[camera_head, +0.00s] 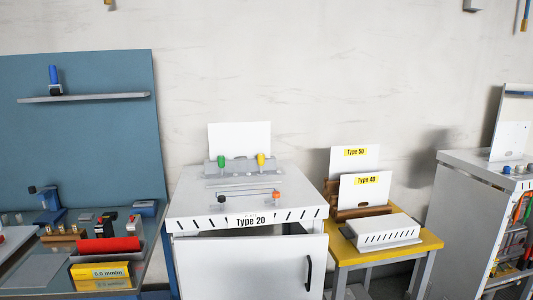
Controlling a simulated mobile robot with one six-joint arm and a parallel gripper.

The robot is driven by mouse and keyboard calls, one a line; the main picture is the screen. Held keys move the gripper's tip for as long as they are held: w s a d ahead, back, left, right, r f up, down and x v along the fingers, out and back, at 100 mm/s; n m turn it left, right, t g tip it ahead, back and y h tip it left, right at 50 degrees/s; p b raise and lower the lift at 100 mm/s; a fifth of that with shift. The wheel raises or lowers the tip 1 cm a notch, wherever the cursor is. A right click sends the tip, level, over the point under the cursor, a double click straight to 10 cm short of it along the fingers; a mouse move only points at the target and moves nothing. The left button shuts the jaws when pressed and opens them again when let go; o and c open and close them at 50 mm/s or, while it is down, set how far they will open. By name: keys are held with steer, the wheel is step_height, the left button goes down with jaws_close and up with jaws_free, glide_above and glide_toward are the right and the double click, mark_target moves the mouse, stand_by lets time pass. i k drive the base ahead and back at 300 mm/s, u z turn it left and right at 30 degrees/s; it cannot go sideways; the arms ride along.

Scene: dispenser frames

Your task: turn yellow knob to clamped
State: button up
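The yellow knob (261,159) stands upright on the right part of a grey clear-looking fixture on the white "Type 20" cabinet (190,207). A green knob (221,161) stands on the left part of the same fixture. A white panel (240,139) rises behind them. I cannot tell from this view whether the yellow knob is in the clamped position. My gripper is not in view.
A black knob (221,199) and an orange knob (276,196) sit at the cabinet's front. A yellow table (426,241) with "Type 50" (355,153) and "Type 40" (365,181) frames is to the right. A blue-backed workbench (90,130) with tools is left.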

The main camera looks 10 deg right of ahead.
mark_target(261, 157)
steer(key=i, duration=1.05)
steer(key=u, duration=0.05)
